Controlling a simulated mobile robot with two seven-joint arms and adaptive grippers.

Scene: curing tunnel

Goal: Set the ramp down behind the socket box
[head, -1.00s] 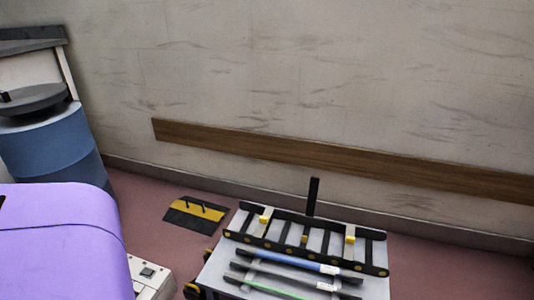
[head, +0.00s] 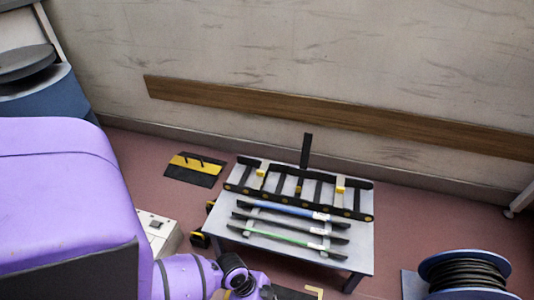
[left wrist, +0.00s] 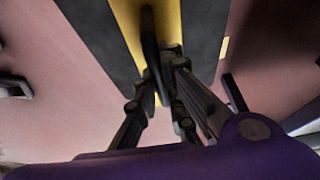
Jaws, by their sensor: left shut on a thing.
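My left gripper (left wrist: 160,88) is shut on the upright black handle of a black ramp (left wrist: 95,38) with a yellow stripe, seen from close in the left wrist view. In the head view only a sliver of this ramp (head: 295,294) shows at the bottom edge, beside my purple left wrist; the fingers are hidden there. The white socket box (head: 157,228) stands on the floor left of the low table, partly covered by my left arm. A similar black and yellow ramp (head: 205,180) with two handles lies flat on the floor beyond the box, near the wall. My right gripper is not in view.
A low grey table (head: 358,245) holds a black rack and several coloured rods. A cable reel (head: 462,272) stands at lower right, a blue drum (head: 45,95) at upper left. A wooden rail (head: 330,112) runs along the wall. Reddish floor shows around the far ramp.

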